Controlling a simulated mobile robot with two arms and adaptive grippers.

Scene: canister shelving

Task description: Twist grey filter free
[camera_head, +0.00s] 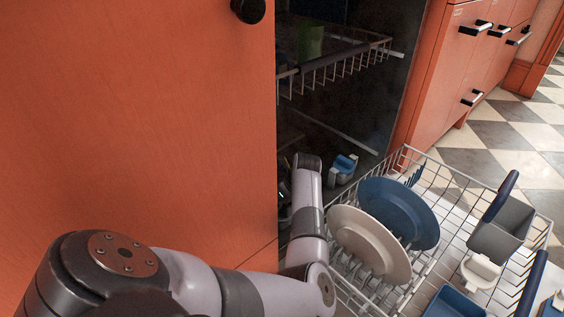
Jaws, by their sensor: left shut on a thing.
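My left arm reaches from the bottom left into the open dishwasher (350,110). Its wrist bends down behind the edge of the orange front panel. My left gripper (284,190) is only a dark sliver at that edge, low in the dishwasher. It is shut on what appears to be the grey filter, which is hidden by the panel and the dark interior. My right gripper is not in view.
The orange panel (140,120) fills the left. The pulled-out lower rack (425,170) holds a blue plate (405,205), a cream plate (365,240) and a grey basket (500,235). A small blue-and-grey piece (345,166) lies inside. The upper rack (335,68) hangs above.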

